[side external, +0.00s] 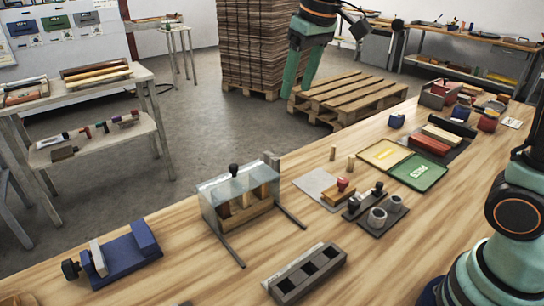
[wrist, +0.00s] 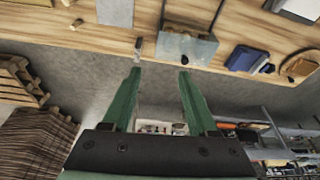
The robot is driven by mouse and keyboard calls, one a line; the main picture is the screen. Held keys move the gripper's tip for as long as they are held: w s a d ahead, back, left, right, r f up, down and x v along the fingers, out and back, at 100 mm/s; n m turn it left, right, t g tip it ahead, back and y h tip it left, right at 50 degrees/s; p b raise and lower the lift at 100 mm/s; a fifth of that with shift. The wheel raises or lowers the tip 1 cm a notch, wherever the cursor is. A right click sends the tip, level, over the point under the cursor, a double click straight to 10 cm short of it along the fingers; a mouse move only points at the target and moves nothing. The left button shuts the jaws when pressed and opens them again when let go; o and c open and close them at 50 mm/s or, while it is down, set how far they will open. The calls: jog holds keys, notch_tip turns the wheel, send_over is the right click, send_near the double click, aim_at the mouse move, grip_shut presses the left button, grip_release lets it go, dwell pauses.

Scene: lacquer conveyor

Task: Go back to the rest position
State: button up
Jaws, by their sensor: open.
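My gripper (side external: 290,92) is raised at the top of the side external view. It points down in front of the pallets and beyond the far edge of the wooden table. In the wrist view my gripper (wrist: 160,74) shows two green fingers spread apart with nothing held between them. The table and its objects lie well away from the fingertips.
The wooden table (side external: 187,275) holds a clear-covered box (side external: 239,203), a blue block device (side external: 122,255), a dark slotted holder (side external: 309,273) and an open green stamp pad (side external: 419,172). Pallets (side external: 352,95) and stacked sheets (side external: 258,45) stand behind. Grey floor (side external: 215,120) is clear.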

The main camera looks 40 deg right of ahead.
jog(key=s+d+f+t, duration=0.1)
jog(key=s+d+f, duration=0.1)
jog(key=s, duration=0.5)
jog(key=s+d+f+m+t, duration=0.1)
jog(key=s+d+f, duration=0.2)
jog(key=s+f, duration=0.2)
jog(key=shift+s+f, duration=0.25)
jog(key=shift+s, duration=0.7)
jog(key=shift+d, duration=0.1)
